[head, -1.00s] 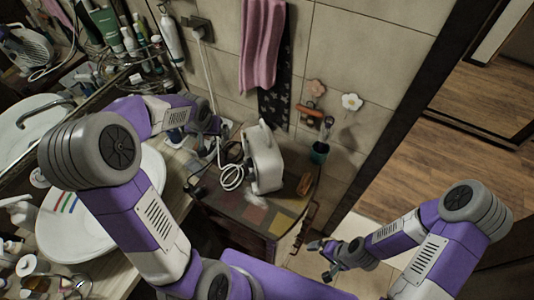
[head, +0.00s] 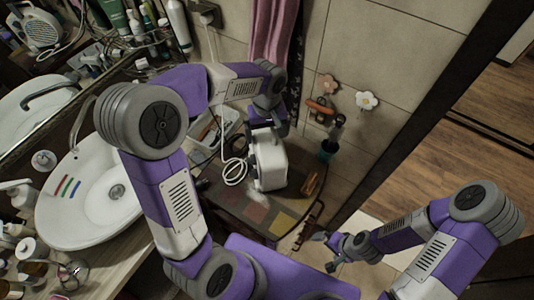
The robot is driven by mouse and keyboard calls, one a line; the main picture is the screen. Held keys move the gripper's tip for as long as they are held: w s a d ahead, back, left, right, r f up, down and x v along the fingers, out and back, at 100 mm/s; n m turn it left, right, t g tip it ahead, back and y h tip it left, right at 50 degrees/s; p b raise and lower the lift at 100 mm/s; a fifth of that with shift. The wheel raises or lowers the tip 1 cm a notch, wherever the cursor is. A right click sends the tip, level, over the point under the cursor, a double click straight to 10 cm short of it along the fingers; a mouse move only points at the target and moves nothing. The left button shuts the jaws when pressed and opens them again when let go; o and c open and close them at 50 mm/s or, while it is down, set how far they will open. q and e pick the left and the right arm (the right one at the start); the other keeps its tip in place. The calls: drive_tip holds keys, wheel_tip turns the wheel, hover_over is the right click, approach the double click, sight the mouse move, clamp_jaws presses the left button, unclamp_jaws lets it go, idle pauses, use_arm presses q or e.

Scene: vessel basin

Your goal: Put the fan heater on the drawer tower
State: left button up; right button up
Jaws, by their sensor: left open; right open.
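The fan heater (head: 270,167), a white box-shaped unit with a pale coiled cord beside it, stands upright on a low dark cabinet with coloured patches on its top, apparently the drawer tower (head: 232,205). My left gripper (head: 281,128) is at the heater's top far edge, pointing down. It is open, and its fingers are partly hidden, so I cannot tell whether they touch the heater. My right gripper (head: 328,252) is open and empty, low to the right of the cabinet, away from the heater.
A dark green cup with brushes (head: 328,149) and a brown brush (head: 312,183) are right of the heater. A washbasin (head: 100,200) and bottles fill the counter at left. A pink towel (head: 272,35) hangs behind. Open floor lies at right.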

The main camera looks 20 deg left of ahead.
use_arm(q)
wheel_tip(320, 180, down, 2)
drive_tip(key=shift+f, duration=0.2)
drive_tip(key=shift+w+r, duration=0.1)
drive_tip(key=c, duration=1.7)
